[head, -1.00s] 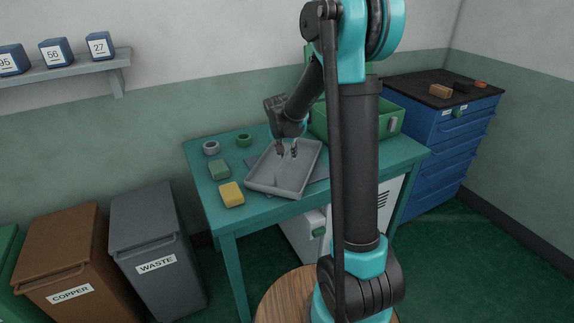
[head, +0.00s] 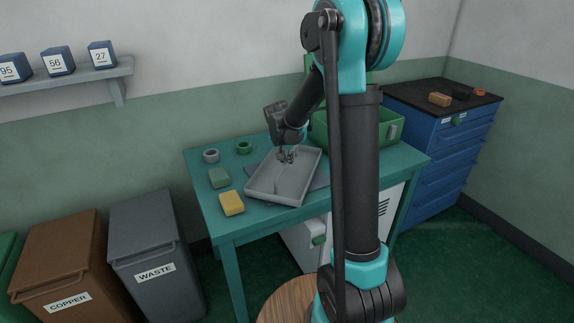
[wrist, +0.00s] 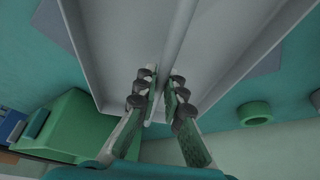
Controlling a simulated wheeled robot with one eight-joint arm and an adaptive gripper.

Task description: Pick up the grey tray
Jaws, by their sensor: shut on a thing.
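The grey tray (head: 262,191) is a shallow rectangular tray with a low rim and a raised ridge down its middle. It is on the green table, over a darker grey flat patch (head: 318,181). In the wrist view the tray (wrist: 115,40) fills the middle, with the ridge running between my fingers. My gripper (head: 286,157) reaches down into the tray near its far part. In the wrist view my gripper (wrist: 161,95) is shut on the tray's ridge, a finger on each side. I cannot see a clear gap under the tray.
A yellow block (head: 231,203), a green block (head: 219,178), a grey ring (head: 211,156) and a green ring (head: 244,147) lie left of the tray. A green bin (head: 393,131) stands at the right back. The table's front edge (head: 250,222) is near.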

